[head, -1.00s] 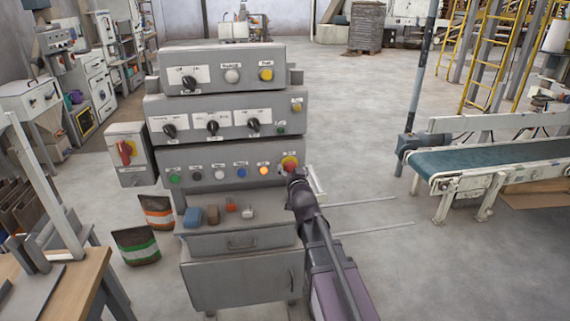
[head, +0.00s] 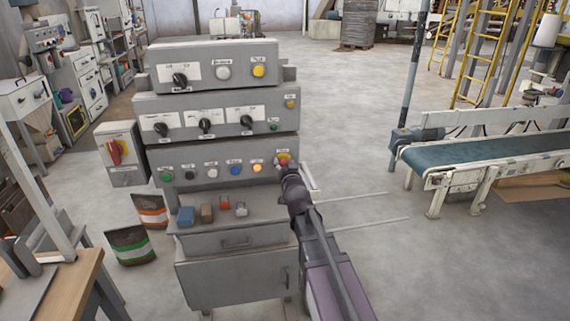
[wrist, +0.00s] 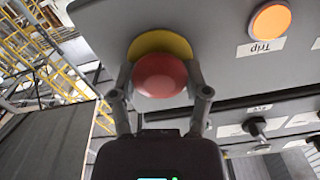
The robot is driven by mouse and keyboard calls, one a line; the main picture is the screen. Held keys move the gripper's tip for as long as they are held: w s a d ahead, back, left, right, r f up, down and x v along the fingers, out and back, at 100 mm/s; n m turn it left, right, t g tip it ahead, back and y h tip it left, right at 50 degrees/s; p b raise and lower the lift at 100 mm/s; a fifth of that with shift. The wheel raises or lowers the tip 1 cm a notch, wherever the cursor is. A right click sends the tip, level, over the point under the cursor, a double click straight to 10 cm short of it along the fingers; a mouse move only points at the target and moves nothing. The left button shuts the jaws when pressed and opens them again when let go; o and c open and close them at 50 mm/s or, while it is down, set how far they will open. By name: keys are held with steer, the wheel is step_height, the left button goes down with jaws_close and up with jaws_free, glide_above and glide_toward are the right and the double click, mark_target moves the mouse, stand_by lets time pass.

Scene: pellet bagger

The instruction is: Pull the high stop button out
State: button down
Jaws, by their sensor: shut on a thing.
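The stop button (head: 283,160) is a red mushroom head on a yellow round base, at the right end of the lower row of the grey control panel. In the wrist view the red head (wrist: 159,76) sits between the two fingers of my gripper (wrist: 160,88), with the yellow base behind it. The fingers are shut on the head, one on each side. In the head view my gripper (head: 287,172) and arm reach up to the button from below and partly hide it.
The lit orange Trip button (wrist: 270,20) is beside the stop button. A shelf below the panel holds a blue block (head: 186,217), a brown block (head: 207,213) and other small items. A conveyor (head: 480,160) stands to the right, with open floor between.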

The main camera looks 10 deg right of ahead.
steer(key=shift+s, duration=0.55)
steer(key=shift+c, duration=0.2)
jaws_free()
steer(key=shift+s, duration=0.1)
steer(key=s, duration=0.7)
steer(key=shift+s, duration=0.25)
